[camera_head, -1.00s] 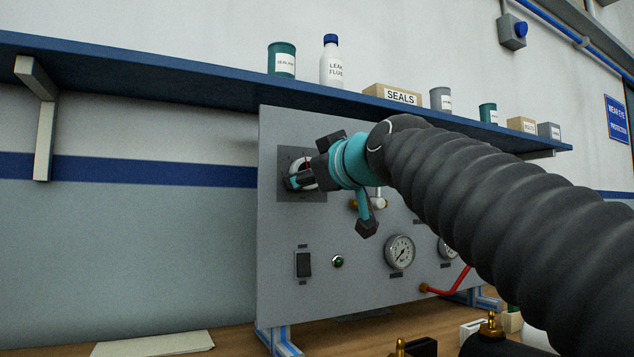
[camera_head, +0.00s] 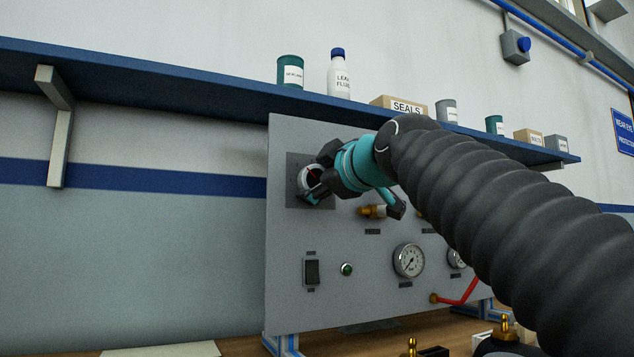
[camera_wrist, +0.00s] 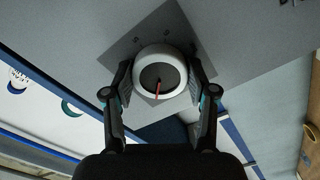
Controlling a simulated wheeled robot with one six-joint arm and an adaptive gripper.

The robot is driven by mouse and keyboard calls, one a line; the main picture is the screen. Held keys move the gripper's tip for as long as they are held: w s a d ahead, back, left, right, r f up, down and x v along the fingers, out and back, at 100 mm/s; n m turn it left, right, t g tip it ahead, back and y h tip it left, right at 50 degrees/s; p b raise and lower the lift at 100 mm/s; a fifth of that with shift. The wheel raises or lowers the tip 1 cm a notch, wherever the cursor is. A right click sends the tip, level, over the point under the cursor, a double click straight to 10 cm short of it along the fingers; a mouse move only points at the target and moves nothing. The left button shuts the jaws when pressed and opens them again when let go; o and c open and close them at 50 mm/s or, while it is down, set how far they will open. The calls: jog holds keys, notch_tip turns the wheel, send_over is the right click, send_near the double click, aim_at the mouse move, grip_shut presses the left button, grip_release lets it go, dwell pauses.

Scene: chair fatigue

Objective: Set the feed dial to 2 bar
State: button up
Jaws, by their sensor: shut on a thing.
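The feed dial (camera_wrist: 158,84) is a round white knob with a dark face and a red pointer, on a dark grey square plate (camera_wrist: 118,48) of the grey panel. In the wrist view my gripper (camera_wrist: 160,88) has one finger on each side of the dial, shut on its rim. The red pointer points toward the bottom of the wrist view. The scale marks on the plate are too small to read. In the head view my gripper (camera_head: 316,184) is at the panel's upper left and partly covers the dial (camera_head: 305,177).
The panel (camera_head: 290,235) also bears a black switch (camera_head: 312,271), a green light (camera_head: 347,269), a gauge (camera_head: 409,260) and a brass fitting (camera_head: 372,211). A blue shelf (camera_head: 200,88) with cans, a bottle and boxes runs above.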

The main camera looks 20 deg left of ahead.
jog(key=shift+f, duration=0.1)
jog(key=o, duration=1.2)
jog(key=shift+w, duration=0.1)
jog(key=shift+c, duration=0.2)
jog(key=v, duration=1.2)
